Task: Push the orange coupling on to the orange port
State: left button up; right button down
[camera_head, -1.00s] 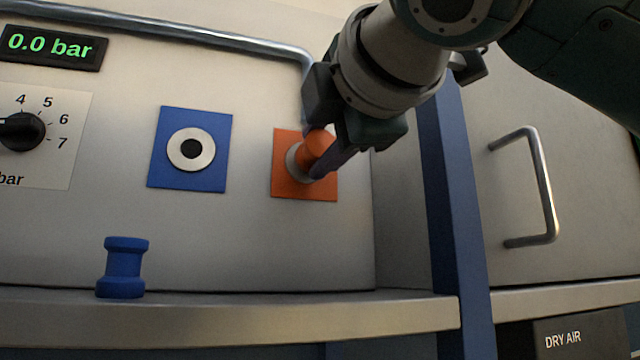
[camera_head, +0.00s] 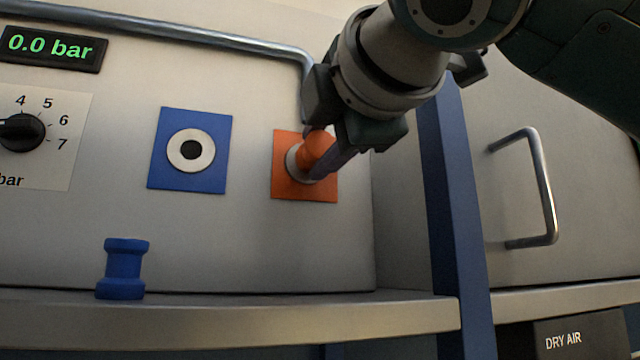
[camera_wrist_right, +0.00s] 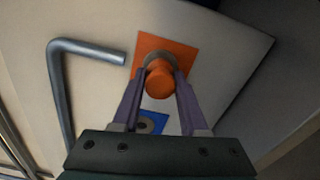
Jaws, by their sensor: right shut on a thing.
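The orange coupling (camera_head: 315,150) is held between the fingers of my right gripper (camera_head: 322,158), right in front of the orange port. It also shows in the right wrist view (camera_wrist_right: 159,84), between the two purple-grey fingers (camera_wrist_right: 158,90). The orange port is a pale ring on a square orange plate (camera_head: 290,190), which also shows in the right wrist view (camera_wrist_right: 148,45). The coupling overlaps the ring and appears to meet it; how far it sits on it I cannot tell. My left gripper is not in view.
A blue port plate (camera_head: 165,150) with a pale ring is to the left. A blue coupling (camera_head: 124,268) stands upright on the ledge (camera_head: 250,325). A metal rail (camera_head: 200,38) runs above. A blue post (camera_head: 455,200) and a door handle (camera_head: 548,190) are on the right.

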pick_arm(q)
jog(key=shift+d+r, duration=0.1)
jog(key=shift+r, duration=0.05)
pick_arm(e)
jog(key=shift+w+a, duration=0.15)
jog(key=shift+w, duration=0.35)
jog(key=shift+c, duration=1.8)
grip_release()
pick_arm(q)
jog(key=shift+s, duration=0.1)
pick_arm(e)
jog(key=shift+s, duration=0.1)
